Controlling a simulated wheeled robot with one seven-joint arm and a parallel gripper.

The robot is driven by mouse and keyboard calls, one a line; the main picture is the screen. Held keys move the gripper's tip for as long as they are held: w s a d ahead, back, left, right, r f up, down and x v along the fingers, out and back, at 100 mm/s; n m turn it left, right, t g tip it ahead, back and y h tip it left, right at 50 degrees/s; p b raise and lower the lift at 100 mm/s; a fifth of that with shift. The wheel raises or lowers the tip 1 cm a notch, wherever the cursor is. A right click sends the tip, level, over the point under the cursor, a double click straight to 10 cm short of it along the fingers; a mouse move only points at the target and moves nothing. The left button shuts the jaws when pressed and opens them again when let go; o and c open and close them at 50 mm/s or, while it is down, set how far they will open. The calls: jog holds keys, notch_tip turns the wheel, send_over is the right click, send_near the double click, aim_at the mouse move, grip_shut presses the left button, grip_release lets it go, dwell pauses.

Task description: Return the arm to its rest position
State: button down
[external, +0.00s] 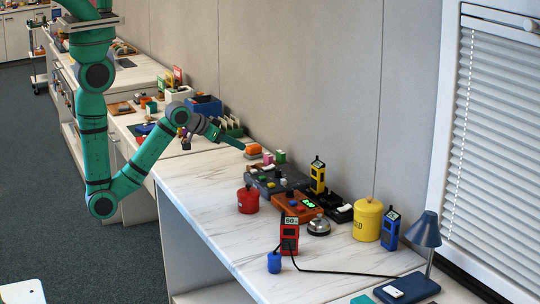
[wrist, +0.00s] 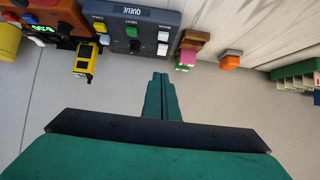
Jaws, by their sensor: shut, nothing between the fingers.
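My gripper (external: 240,143) is at the end of my green arm, above the far part of the white marbled counter (external: 205,195) in the external view. The arm is bent, with its elbow low at the left and the forearm reaching right. In the wrist view my gripper (wrist: 160,78) has its two green fingers together, with nothing between them. A grey queue box (wrist: 146,25) with several switches is beyond the fingertips in the wrist view. It also shows on the counter in the external view (external: 268,183). An orange-topped block (external: 253,149) appears close to the fingertips.
A red canister (external: 248,200), an orange box with a green display (external: 298,206), a bell (external: 319,226), a yellow canister (external: 368,220) and a red meter (external: 289,235) stand on the counter. A blue lamp (external: 425,232) is at the near right. The counter's left part is clear.

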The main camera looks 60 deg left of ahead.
dwell(0.3)
jog(key=shift+t, duration=0.9)
jog(key=s+f, duration=0.2)
jog(key=s, duration=0.2)
jog(key=s+f, duration=0.3)
jog(key=s, duration=0.1)
jog(key=s+f, duration=0.3)
jog(key=s, duration=0.1)
jog(key=shift+s+a+f, duration=0.2)
jog(key=shift+s+a, duration=0.1)
jog(key=shift+s, duration=0.05)
jog(key=shift+t, duration=0.5)
jog(key=s, duration=0.8)
jog(key=shift+s+a, duration=0.3)
jog(key=shift+s, duration=0.05)
jog(key=s+r+t, duration=0.1)
jog(key=s+r, duration=0.2)
jog(key=s, duration=0.6)
jog(key=shift+a+r, duration=0.15)
jog(key=shift+a, duration=0.15)
